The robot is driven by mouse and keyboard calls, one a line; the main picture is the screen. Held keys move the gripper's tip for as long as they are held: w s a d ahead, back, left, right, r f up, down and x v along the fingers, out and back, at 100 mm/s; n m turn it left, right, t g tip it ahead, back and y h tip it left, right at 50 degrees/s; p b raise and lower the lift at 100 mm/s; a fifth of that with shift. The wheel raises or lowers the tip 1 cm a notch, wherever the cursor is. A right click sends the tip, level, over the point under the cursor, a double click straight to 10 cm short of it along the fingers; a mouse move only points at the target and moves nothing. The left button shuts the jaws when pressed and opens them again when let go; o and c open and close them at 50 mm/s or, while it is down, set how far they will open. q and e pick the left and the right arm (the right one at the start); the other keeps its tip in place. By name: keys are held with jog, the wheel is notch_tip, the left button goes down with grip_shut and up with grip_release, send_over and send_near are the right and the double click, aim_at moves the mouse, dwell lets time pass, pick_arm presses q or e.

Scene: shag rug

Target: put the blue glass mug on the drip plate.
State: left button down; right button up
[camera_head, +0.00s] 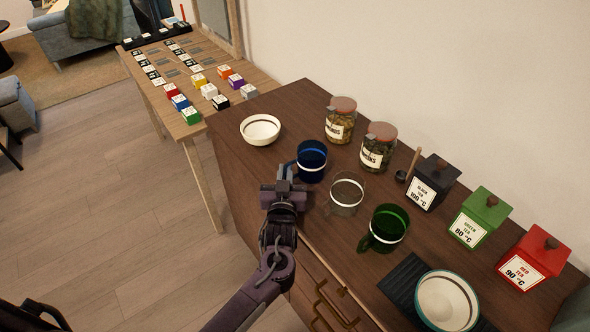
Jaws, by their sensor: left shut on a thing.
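The blue glass mug (312,163) has a white band and is upright at the left of the row of mugs on the dark wooden cabinet top. My left gripper (286,179) is at its left side, shut on its handle; the fingertips partly cover the handle. I cannot tell whether the mug's base touches the wood. The dark ribbed drip plate (402,282) lies near the front edge at the lower right, well apart from the mug. A white bowl with a teal rim (447,302) covers part of the plate. My right gripper is not in view.
A clear mug (346,194) and a green mug (386,229) stand between the blue mug and the plate. Jars (378,152), tea boxes (476,220) and a wooden spoon or scoop line the back. A white bowl (261,130) stands far left, with bare wood around it.

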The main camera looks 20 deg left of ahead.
pick_arm(q)
notch_tip(320, 180, up, 20)
jog(key=b, duration=0.2)
jog(key=s+f+m+h, duration=0.1)
jog(key=s+f+h, duration=0.1)
jog(key=s+f, duration=0.4)
jog(key=s+a+f+m+h, duration=0.1)
jog(key=s+f, duration=0.5)
jog(key=s, duration=0.9)
jog(key=shift+s+a+m+h, duration=0.2)
jog(key=shift+a+m+h, duration=0.1)
jog(key=shift+h, duration=0.2)
jog(key=shift+d, duration=0.1)
jog(key=shift+w+f, duration=0.1)
